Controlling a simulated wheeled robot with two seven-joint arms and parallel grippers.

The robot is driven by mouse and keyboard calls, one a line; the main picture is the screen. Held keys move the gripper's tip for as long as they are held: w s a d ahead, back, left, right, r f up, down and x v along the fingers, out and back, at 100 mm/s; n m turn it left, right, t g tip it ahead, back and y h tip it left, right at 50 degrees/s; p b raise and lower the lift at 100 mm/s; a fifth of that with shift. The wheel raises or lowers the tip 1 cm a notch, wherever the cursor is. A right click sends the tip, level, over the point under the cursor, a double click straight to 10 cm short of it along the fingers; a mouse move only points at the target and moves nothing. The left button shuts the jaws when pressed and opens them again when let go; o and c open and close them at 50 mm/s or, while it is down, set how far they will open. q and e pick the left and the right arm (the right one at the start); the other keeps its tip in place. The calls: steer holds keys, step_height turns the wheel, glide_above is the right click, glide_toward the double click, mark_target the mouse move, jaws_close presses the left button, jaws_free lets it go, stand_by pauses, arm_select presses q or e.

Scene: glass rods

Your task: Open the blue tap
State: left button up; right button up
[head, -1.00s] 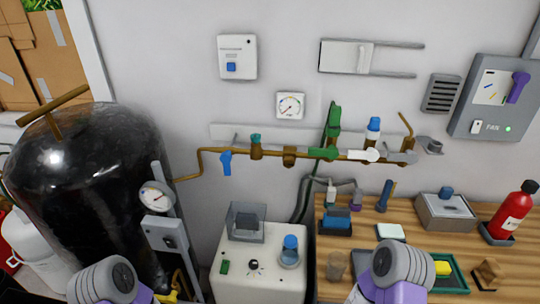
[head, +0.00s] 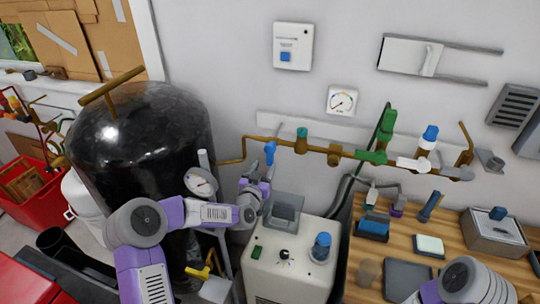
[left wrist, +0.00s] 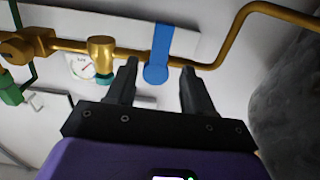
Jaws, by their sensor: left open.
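The blue tap (head: 269,152) is a flat blue lever on the brass pipe along the wall, near the pipe's left end. My left gripper (head: 264,184) is just below and in front of it, hiding the lever's lower part. In the left wrist view the blue lever (left wrist: 160,52) lies across the pipe, its rounded end showing between the two dark fingertips. The left gripper (left wrist: 158,68) is open and holds nothing; I cannot tell whether the lever is within the jaws or just beyond. My right gripper is out of view; only part of my right arm shows at bottom right.
A black tank (head: 140,150) with a gauge (head: 201,182) stands left of the tap. A white box (head: 290,260) stands below it. Green (head: 380,145) and white (head: 413,163) valves sit farther right on the pipe (head: 318,147). A wooden bench (head: 445,215) is at right.

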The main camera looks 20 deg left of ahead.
mark_target(269, 158)
arm_select(q)
steer(key=shift+w+d, duration=0.2)
steer(key=shift+w, duration=3.45)
steer(key=shift+f, duration=0.1)
jaws_close()
